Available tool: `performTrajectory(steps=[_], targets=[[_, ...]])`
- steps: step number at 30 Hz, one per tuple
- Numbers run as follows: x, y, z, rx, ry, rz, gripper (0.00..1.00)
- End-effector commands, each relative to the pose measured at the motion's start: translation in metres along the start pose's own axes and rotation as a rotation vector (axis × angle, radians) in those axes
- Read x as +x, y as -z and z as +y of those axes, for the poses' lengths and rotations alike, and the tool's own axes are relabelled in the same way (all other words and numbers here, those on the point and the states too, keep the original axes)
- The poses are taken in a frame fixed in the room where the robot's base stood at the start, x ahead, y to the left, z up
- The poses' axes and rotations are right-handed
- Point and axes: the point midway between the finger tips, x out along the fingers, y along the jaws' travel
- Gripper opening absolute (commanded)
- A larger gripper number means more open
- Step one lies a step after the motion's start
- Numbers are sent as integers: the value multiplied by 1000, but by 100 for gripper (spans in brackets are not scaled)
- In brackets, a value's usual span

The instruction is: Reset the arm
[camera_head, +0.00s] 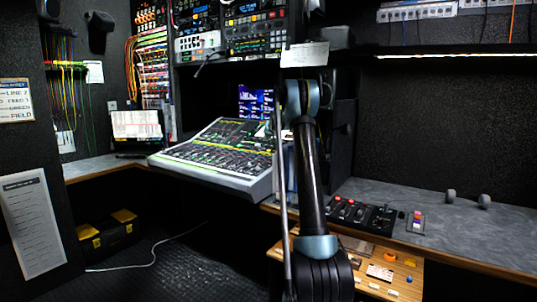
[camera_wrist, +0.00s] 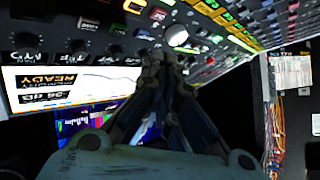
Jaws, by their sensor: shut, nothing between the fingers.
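My gripper (camera_wrist: 163,66) shows in the wrist view with its fingers together and nothing between them. Its fingertips are in front of a panel of knobs and lit buttons (camera_wrist: 120,30). I cannot tell whether they touch the panel. In the head view my arm (camera_head: 312,175) rises from the lower middle in front of the mixing desk's right end. I cannot make out the gripper there.
The sloped mixing desk (camera_head: 215,150) stands left of my arm, with equipment racks (camera_head: 255,30) above. A worktop (camera_head: 400,200) on the right holds a small switch box (camera_head: 360,214). A wooden panel (camera_head: 375,270) is below. A cable (camera_head: 150,262) crosses the floor.

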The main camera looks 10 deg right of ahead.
Motion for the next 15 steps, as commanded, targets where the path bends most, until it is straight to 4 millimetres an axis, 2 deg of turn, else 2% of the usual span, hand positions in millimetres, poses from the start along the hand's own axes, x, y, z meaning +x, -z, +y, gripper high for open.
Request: performTrajectory(steps=[5,8,11,15], targets=[[-2,0,0,-1,0,-2,0],[-13,-3,-3,-4,-2,-12,0],[-36,-10,-7,-12,-5,-36,0],[-78,-26,-14,-28,-13,-81,0]])
